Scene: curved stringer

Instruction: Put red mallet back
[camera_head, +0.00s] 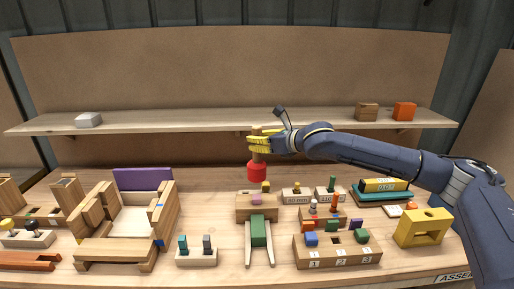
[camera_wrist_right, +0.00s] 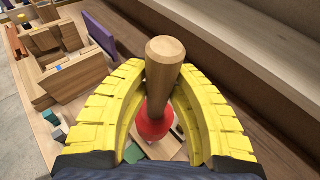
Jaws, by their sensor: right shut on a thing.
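The red mallet (camera_head: 257,171) has a round red head and a wooden handle. My right gripper (camera_head: 262,143) is shut around the handle and holds the mallet upright, head down, above the back of the table, in front of the shelf. In the right wrist view the yellow fingers of my right gripper (camera_wrist_right: 160,100) close on both sides of the handle of the mallet (camera_wrist_right: 164,62), and its red head shows below them. My left gripper is not in view.
A wooden shelf (camera_head: 230,121) runs behind, with a white block (camera_head: 88,120), a brown block (camera_head: 367,112) and an orange block (camera_head: 404,111). The table holds a wooden bench with green (camera_head: 259,231), a numbered block (camera_head: 337,252), a yellow block (camera_head: 423,228) and a wooden box assembly (camera_head: 130,218).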

